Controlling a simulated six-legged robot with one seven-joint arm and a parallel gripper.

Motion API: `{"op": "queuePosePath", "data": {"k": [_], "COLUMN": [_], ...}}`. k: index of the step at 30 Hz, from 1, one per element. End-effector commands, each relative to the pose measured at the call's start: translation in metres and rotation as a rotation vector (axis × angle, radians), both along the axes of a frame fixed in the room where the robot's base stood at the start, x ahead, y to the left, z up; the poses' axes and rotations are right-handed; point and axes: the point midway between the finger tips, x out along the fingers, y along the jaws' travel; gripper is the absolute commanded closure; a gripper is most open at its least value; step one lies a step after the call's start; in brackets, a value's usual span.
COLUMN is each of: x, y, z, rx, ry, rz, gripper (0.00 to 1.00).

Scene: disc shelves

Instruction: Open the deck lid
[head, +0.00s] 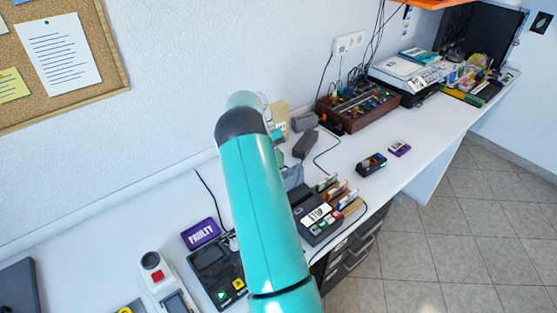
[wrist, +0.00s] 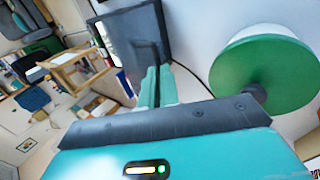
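In the wrist view, my gripper (wrist: 158,72) has its two teal fingers close together in front of a dark grey square panel (wrist: 128,24), which may be the deck lid. A thin dark bar shows at the fingertips; I cannot tell whether the fingers hold it. In the head view, my teal arm hides the gripper. A black deck (head: 318,216) with a white label and coloured buttons sits just right of my arm. A grey upright panel (head: 292,178) shows behind it, partly hidden by my arm; it may be the raised lid.
A green disc (wrist: 262,76) is at the right in the wrist view. A purple FAULTY sign (head: 200,234) and a black device (head: 215,270) are left of my arm. A small card rack (head: 350,205) stands beside the deck. The bench right of it has free room.

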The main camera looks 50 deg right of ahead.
Motion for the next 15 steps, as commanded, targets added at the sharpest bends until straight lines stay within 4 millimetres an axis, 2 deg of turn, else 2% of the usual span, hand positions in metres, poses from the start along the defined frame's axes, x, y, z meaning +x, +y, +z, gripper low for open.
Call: {"op": "queuePosePath", "data": {"k": [1,8,12,15], "x": [-0.0108,-0.0114,-0.0114,-0.0108], "y": [0.0002,-0.0005,-0.0007,-0.0007], "z": [-0.0097,-0.0096,-0.0095,-0.0096], "rx": [0.016,0.015,0.014,0.013], "ry": [0.028,0.029,0.030,0.028], "rz": [-0.014,-0.015,-0.015,-0.014], "gripper": [1.00,1.00,0.71,0.71]}}
